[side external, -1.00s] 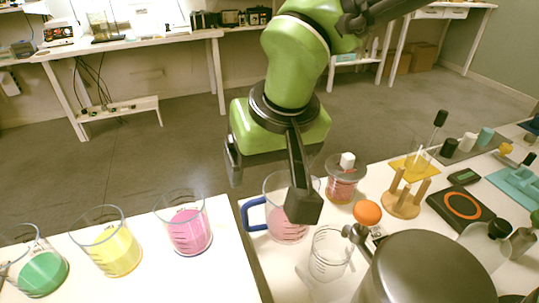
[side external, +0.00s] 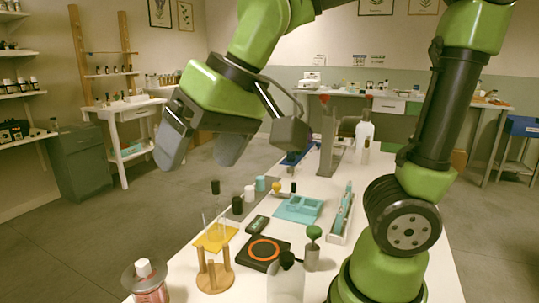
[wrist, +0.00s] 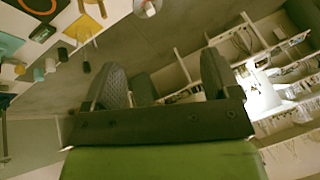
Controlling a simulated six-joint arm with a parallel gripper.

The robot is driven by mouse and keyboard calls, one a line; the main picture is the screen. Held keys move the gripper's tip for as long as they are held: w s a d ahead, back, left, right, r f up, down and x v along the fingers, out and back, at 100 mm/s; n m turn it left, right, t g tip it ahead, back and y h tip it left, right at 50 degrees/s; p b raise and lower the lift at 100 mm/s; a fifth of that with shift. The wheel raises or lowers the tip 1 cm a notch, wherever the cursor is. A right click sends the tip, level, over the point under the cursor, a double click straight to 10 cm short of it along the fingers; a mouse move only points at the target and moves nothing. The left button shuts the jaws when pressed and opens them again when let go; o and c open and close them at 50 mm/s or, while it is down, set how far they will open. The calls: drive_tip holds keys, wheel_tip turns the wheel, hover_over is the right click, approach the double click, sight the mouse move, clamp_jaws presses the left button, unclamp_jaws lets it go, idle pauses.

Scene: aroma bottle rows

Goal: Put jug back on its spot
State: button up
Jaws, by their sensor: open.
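The jug is out of frame in both current views, and so is its spot. My gripper (side external: 203,150) hangs in the upper left of the side view, tilted, with its two dark grey fingers apart and nothing between them. In that view it appears above the floor, left of the white table (side external: 185,258). The wrist view also shows my gripper (wrist: 163,82), open and empty, with floor and shelving behind the fingers.
A stoppered vessel with pink liquid (side external: 150,288) stands at the table's near left corner. A wooden stand (side external: 215,268), a black scale with an orange ring (side external: 264,253), a teal tray (side external: 299,208) and dark-capped bottles occupy the table. Floor lies open to the left.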

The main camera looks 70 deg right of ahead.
drive_tip(key=s+d+f+m+t, duration=0.1)
drive_tip(key=s+d, duration=0.3)
drive_tip(key=s, duration=0.4)
drive_tip(key=shift+d+t, duration=0.15)
drive_tip(key=shift+t, duration=0.35)
drive_tip(key=shift+s, duration=0.1)
idle(1.5)
